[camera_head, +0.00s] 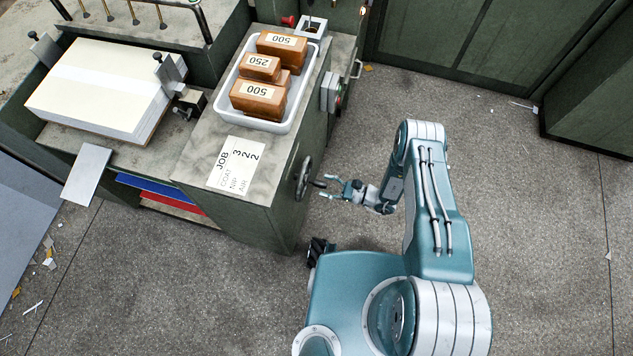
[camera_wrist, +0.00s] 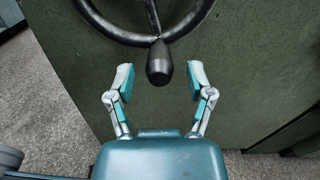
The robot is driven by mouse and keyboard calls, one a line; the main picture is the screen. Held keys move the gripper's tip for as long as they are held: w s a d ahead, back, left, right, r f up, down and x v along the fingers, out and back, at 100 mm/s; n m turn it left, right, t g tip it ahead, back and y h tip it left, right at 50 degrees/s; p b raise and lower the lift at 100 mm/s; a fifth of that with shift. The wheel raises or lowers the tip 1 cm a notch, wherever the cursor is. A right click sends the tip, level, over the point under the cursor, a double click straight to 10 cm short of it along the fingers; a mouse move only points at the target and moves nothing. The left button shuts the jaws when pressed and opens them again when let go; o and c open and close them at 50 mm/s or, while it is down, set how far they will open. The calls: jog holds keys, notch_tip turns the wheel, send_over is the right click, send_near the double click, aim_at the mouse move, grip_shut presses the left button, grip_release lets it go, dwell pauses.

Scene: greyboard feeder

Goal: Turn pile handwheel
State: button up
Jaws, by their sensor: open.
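The pile handwheel (camera_head: 303,178) is a dark wheel mounted on the right side of the green feeder cabinet. In the wrist view its black rim (camera_wrist: 116,34) and a spoke show at the top. The wheel's dark handle knob (camera_wrist: 159,64) hangs at the bottom of the rim. My gripper (camera_wrist: 159,80) is open, with one finger on each side of the knob and a gap on both sides. In the head view my gripper (camera_head: 326,190) is just right of the wheel, beside the knob.
A white tray (camera_head: 228,85) with several brown labelled blocks (camera_head: 258,99) stands on the cabinet top beside a JOB card (camera_head: 236,164). A paper stack (camera_head: 105,88) lies at the left. A small switch box (camera_head: 331,92) sits on the cabinet side.

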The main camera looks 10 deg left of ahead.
aim_at(310, 181)
jog(key=shift+w+a, duration=0.15)
jog(key=shift+a, duration=1.6)
jog(key=shift+c, duration=0.3)
grip_shut()
jog(key=shift+w+r, duration=0.1)
